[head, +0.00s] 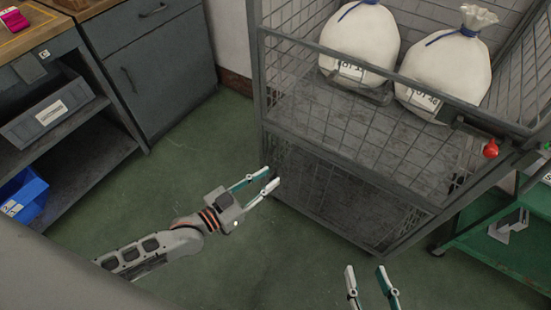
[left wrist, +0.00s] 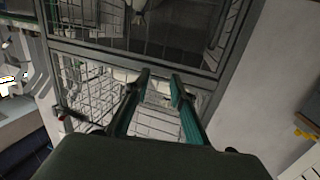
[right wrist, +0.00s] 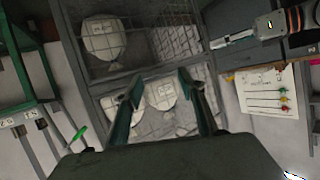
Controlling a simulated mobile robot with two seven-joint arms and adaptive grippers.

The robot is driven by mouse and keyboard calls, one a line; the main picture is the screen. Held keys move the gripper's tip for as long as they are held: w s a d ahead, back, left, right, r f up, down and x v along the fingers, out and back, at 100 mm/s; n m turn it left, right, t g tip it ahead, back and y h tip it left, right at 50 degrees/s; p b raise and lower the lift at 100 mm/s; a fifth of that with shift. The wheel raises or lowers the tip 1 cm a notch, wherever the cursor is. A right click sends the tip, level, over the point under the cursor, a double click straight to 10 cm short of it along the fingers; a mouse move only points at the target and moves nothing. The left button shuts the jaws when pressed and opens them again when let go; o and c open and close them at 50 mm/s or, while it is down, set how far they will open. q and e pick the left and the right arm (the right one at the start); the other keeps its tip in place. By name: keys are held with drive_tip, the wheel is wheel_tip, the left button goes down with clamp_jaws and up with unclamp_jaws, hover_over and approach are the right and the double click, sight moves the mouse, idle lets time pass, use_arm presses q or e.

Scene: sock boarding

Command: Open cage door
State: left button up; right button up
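The wire-mesh cage (head: 345,130) stands at the centre right. Its front mesh panel (head: 350,122) appears closed across the front. A red knob (head: 490,149) sits at the right end of the panel's upper part. My left gripper (head: 262,181) is open and empty near the cage's lower left corner; whether it touches the frame is unclear. Its spread fingers also show in the left wrist view (left wrist: 160,85). My right gripper (head: 368,278) is open and empty in front of the cage, away from the knob. Its fingers also show in the right wrist view (right wrist: 160,80).
Two white sacks tied in blue (head: 360,42) (head: 450,65) rest inside the cage. A green cart (head: 500,240) stands close to the cage's right. Grey cabinets (head: 155,70) and a shelf with a blue bin (head: 25,195) stand left. Green floor is clear between.

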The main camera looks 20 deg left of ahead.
use_arm(q)
drive_tip(key=b, duration=0.4)
approach(269, 161)
drive_tip(key=s+d, duration=0.1)
drive_tip(key=d, duration=0.4)
drive_tip(key=shift+n+t+y, duration=0.4)
drive_tip(key=shift+n+t, duration=0.2)
drive_tip(key=w+b, duration=0.1)
drive_tip(key=w, duration=0.2)
drive_tip(key=w+f+b, duration=0.1)
drive_tip(key=w, duration=0.2)
drive_tip(key=w+a+b, duration=0.1)
drive_tip(key=w, duration=0.2)
drive_tip(key=shift+f, duration=0.25)
drive_tip(key=shift+w+d+r, duration=0.1)
drive_tip(key=shift+w+d, duration=0.1)
drive_tip(key=shift+w, duration=0.4)
use_arm(e)
drive_tip(key=a+f+m, duration=0.1)
drive_tip(key=s+a+f+m, duration=0.1)
drive_tip(key=a+f+m, duration=0.1)
drive_tip(key=shift+s+f+y, duration=0.2)
drive_tip(key=shift+f+y, duration=0.1)
drive_tip(key=shift+y, duration=0.1)
use_arm(q)
clamp_jaws()
